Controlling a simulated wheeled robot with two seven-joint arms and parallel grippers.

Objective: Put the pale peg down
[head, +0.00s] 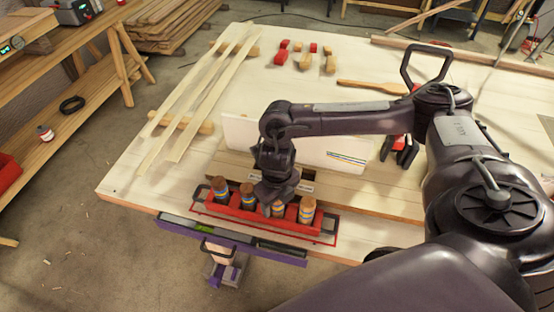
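A red tray (232,213) stands near the front edge of the workbench and holds several upright banded pegs. My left gripper is out of view.
A white board (240,131) stands behind the tray. Long pale laths (215,95) lie at the left on blocks. Red and wooden pieces (305,58) lie at the back. A purple vise (230,240) juts from the front edge. The bench's left front corner is clear.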

